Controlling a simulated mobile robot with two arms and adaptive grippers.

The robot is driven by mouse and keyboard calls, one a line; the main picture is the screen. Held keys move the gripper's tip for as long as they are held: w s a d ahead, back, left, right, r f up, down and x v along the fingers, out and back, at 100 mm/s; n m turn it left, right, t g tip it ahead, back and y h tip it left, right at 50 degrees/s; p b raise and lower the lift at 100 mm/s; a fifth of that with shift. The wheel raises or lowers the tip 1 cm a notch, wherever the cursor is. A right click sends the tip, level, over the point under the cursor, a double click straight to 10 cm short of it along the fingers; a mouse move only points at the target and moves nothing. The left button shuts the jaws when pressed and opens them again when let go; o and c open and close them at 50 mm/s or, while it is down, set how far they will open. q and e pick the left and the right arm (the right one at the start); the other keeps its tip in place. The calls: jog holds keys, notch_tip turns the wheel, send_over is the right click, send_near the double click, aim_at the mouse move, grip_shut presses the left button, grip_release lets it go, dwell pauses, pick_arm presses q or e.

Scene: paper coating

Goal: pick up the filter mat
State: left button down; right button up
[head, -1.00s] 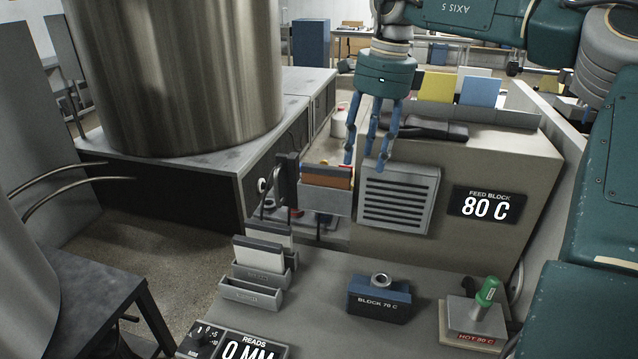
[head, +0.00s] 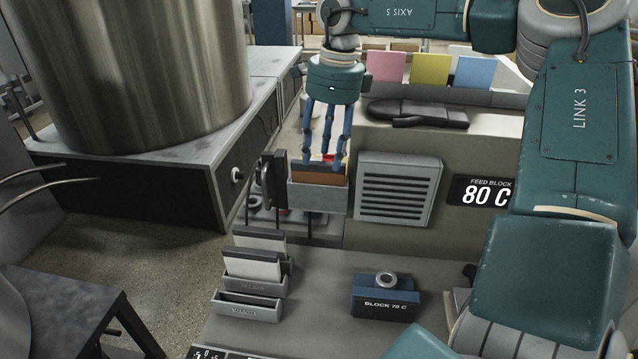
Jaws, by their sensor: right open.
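A grey holder (head: 321,197) is fixed at the left end of the feed block unit. Upright orange-brown pads (head: 318,177) with dark edges stand in it; I cannot tell for certain which is the filter mat. My right gripper (head: 326,162) points down over this holder. Its blue fingers are open, with the tips at the top of the pads. They partly hide the pads, and a small red thing shows between them. I cannot tell whether the tips touch the pads. My left gripper is not in view.
A vented grey panel (head: 398,189) is right of the holder. White pads (head: 252,265) stand in a small rack at the front left. A blue block (head: 385,296) sits on the bench. Pink, yellow and blue cards stand behind. A large steel drum (head: 140,70) is at left.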

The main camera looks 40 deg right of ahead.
aim_at(319, 164)
jog(key=shift+w+a+f+p, duration=0.15)
jog(key=shift+w+f+p, duration=0.15)
jog(key=shift+f, duration=0.3)
jog(key=shift+w+a+f+p, duration=0.15)
jog(key=shift+f+p, duration=0.2)
jog(key=shift+f, duration=0.2)
notch_tip(319, 164, down, 3)
jog(key=shift+w+p, duration=0.1)
jog(key=shift+p, duration=0.2)
jog(key=shift+c, duration=0.8)
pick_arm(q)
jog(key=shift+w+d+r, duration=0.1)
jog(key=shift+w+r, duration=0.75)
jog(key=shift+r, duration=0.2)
pick_arm(e)
grip_shut()
